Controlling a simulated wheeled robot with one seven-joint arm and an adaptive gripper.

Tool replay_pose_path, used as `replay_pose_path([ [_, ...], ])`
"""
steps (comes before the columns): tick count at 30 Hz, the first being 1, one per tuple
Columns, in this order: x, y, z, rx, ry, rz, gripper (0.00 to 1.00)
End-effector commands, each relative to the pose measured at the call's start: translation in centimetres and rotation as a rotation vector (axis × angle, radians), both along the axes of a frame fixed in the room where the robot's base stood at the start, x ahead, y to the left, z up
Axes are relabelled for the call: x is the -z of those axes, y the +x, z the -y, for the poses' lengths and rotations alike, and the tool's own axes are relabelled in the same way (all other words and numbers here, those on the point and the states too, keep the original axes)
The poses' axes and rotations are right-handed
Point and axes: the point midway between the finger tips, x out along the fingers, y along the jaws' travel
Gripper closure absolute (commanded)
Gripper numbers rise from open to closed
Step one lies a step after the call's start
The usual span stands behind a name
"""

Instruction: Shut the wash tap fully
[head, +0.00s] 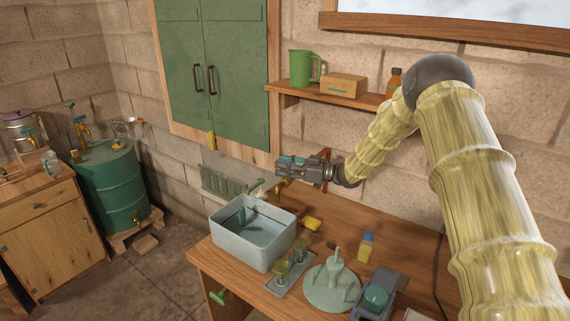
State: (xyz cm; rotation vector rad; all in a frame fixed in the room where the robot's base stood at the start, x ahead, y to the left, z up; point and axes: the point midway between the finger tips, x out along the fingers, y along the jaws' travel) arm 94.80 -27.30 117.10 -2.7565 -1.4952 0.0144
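The wash tap, as far as I can make it out, is the brass tap (282,189) at the back of the bench beside the basin. A green lever (256,186) shows just left of it, above the basin's back rim. How far the tap is turned is too small to tell. The grey wash basin (249,257) stands at the bench's left end with some water visible inside. My gripper (279,168) points left, just above the tap and the lever, and seems apart from both. Its finger gap is too small to judge, and I see nothing held.
On the bench (345,219) are a yellow sponge (312,224), a small bottle (366,247), a tray (281,287) with small glasses and a pale green stand (331,287). A shelf (337,97) hangs above. A green drum (108,190) stands left, across open floor.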

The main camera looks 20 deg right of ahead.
Motion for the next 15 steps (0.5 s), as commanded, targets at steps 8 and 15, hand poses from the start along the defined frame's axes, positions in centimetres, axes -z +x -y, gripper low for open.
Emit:
replay_pose_path([
  [8, -0.93, -0.85, 0.42, 0.006, 0.001, 0.01, 0.66],
  [15, -0.24, -0.07, 0.29, 0.005, -0.001, 0.003, 1.0],
])
